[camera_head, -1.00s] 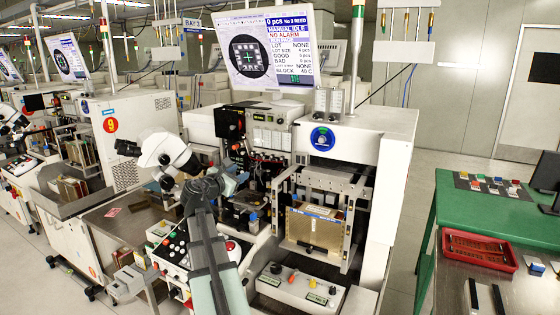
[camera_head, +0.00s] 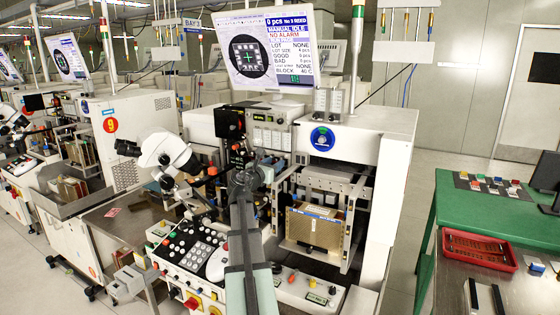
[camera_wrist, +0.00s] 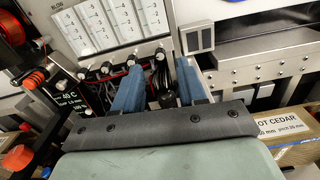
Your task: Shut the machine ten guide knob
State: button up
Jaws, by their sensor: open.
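Machine ten appears to be the large white machine (camera_head: 370,135) in the middle of the head view; I cannot read a ten on it. My gripper (camera_wrist: 158,68) has two blue fingers, open and apart, pointing at the machine's front in the wrist view. A dark round knob (camera_wrist: 167,99) shows between the fingers, with black cables behind it. I cannot tell whether it is the guide knob or whether a finger touches it. A row of small black knobs (camera_wrist: 106,68) lies under a white labelled panel. In the head view my arm hides part of the machine's front.
A metal rail with bolts (camera_wrist: 262,72) runs to the right of the fingers. A cardboard-coloured box (camera_head: 315,229) sits in the machine's lower right bay. A microscope (camera_head: 165,152) stands at the left. A green table (camera_head: 470,222) with a red tray (camera_head: 478,250) is at the right.

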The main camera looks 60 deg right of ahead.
aim_at(281, 158)
jog(key=shift+d, duration=2.75)
jog(key=shift+c, duration=0.3)
grip_shut()
